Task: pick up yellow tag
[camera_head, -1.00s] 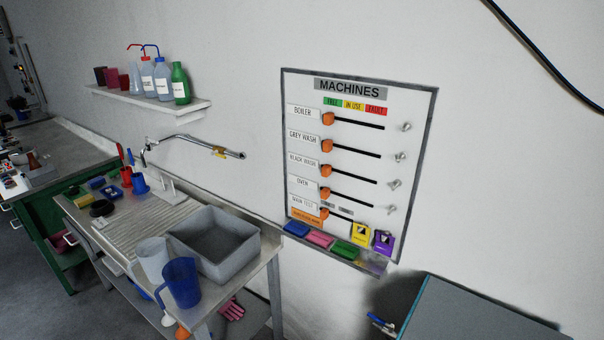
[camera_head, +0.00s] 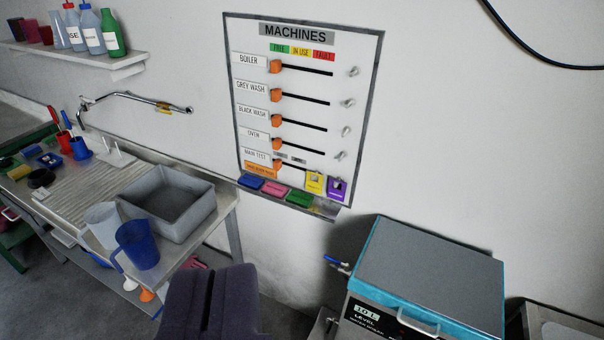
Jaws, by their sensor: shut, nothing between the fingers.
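The yellow tag (camera_head: 315,184) is a small upright card with a dark-and-white picture. It stands at the lower right of the machines board (camera_head: 358,90), just left of a purple tag (camera_head: 337,189). My gripper (camera_head: 212,272) shows at the bottom of the view as two dark fingers side by side. It is shut and empty. In the picture it is below and to the left of the yellow tag, apart from it.
Blue, pink and green blocks (camera_head: 274,188) lie on the board's ledge. A grey basin (camera_head: 178,232) and a blue jug (camera_head: 137,243) stand on the bench at left. A teal-edged boiler (camera_head: 430,275) is at lower right. The wall right of the board is clear.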

